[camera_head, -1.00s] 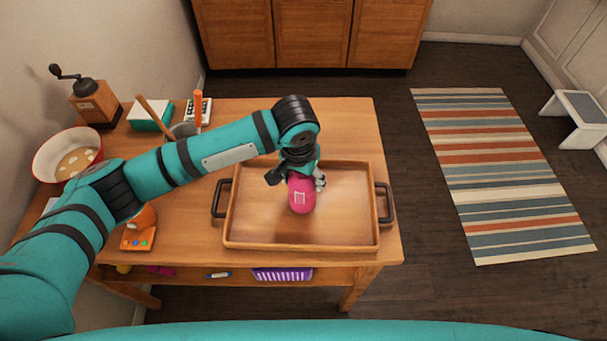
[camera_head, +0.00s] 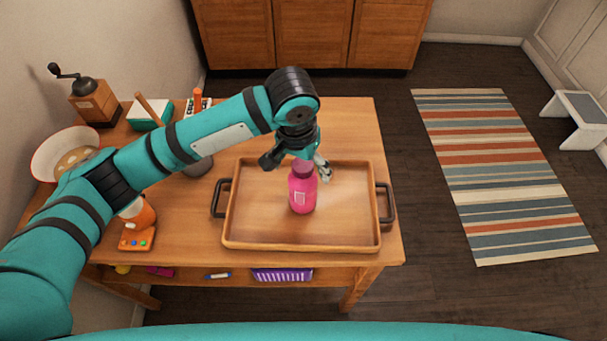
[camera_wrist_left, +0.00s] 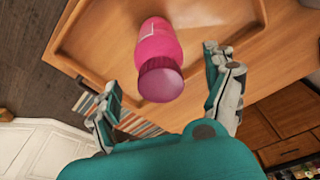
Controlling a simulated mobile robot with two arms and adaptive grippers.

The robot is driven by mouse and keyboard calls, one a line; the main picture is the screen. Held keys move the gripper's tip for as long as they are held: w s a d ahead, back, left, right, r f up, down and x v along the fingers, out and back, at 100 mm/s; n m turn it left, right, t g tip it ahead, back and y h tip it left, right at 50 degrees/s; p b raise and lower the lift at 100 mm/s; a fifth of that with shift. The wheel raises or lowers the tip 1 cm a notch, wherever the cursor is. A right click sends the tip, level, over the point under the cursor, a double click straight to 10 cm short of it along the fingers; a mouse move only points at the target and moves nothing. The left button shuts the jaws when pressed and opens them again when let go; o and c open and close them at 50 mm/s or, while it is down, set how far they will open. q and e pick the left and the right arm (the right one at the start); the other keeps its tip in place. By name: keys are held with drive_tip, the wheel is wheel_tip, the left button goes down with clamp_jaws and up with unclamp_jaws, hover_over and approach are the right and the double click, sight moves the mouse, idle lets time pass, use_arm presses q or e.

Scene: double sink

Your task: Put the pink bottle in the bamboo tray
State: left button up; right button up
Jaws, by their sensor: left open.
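The pink bottle (camera_head: 302,192) stands upright inside the bamboo tray (camera_head: 245,242), near its middle. My left gripper (camera_head: 297,168) is open just above and behind the bottle's dark pink cap. In the left wrist view, the bottle (camera_wrist_left: 156,47) shows cap toward the camera, between the spread fingers of the gripper (camera_wrist_left: 162,97) and apart from both. The tray's wooden floor and rim (camera_wrist_left: 75,67) show behind it. My right gripper is in neither view.
On the table's left side are a red-rimmed bowl (camera_head: 45,165), a coffee grinder (camera_head: 95,100), a green-and-white box (camera_head: 150,115) and an orange item (camera_head: 137,212). A purple basket (camera_head: 282,275) is on the lower shelf. The tray around the bottle is empty.

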use_arm(q)
drive_tip(key=r, duration=0.4)
drive_tip(key=s+r, duration=0.1)
drive_tip(key=r, duration=0.1)
drive_tip(key=shift+a+r+b, duration=0.2)
drive_tip(key=shift+r+b, duration=0.1)
drive_tip(key=shift+r, duration=0.05)
drive_tip(key=shift+f, duration=0.1)
